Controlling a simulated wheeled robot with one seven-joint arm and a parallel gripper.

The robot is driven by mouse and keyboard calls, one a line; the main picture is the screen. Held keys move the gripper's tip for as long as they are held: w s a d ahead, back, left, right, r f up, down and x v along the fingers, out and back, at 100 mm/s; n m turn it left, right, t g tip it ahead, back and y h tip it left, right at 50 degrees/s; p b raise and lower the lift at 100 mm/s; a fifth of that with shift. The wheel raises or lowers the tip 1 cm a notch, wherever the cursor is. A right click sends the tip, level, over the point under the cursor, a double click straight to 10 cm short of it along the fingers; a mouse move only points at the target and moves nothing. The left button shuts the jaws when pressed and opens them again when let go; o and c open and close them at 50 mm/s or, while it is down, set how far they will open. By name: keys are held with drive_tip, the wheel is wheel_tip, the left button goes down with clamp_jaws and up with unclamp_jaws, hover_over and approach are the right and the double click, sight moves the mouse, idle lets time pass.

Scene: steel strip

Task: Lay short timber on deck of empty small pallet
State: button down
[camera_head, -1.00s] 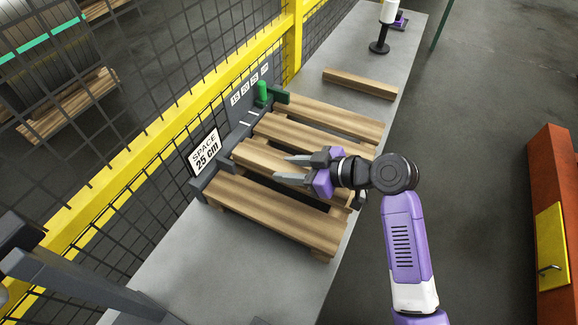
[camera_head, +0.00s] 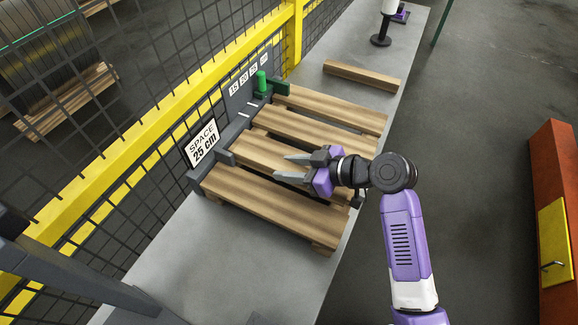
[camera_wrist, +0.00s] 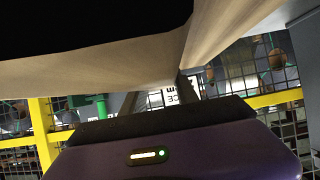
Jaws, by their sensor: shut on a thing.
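The small pallet (camera_head: 270,205) lies on the grey bench, with pale wooden boards across it. My gripper (camera_head: 283,168) is over its right middle part, fingers pointing left toward the fence. It is shut on a wooden piece (camera_head: 258,153), seemingly the short timber, lying along the fingers' direction. I cannot tell whether this piece touches the deck or hangs just above it. My gripper hides its right part. In the wrist view, pale wood (camera_wrist: 90,82) fills much of the upper picture.
A sign reading "SPACE 25 cm" (camera_head: 202,142) and a numbered gauge strip stand at the pallet's left. A green peg (camera_head: 262,82) stands at the pallet's back corner. Another timber (camera_head: 362,76) lies farther back on the bench. A yellow-framed mesh fence runs along the left.

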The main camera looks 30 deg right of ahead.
drive_tip(key=shift+f, duration=0.15)
drive_tip(key=c, duration=0.8)
unclamp_jaws()
drive_tip(key=shift+c, duration=0.2)
drive_tip(key=shift+b+v, duration=0.35)
drive_tip(key=shift+v, duration=3.6)
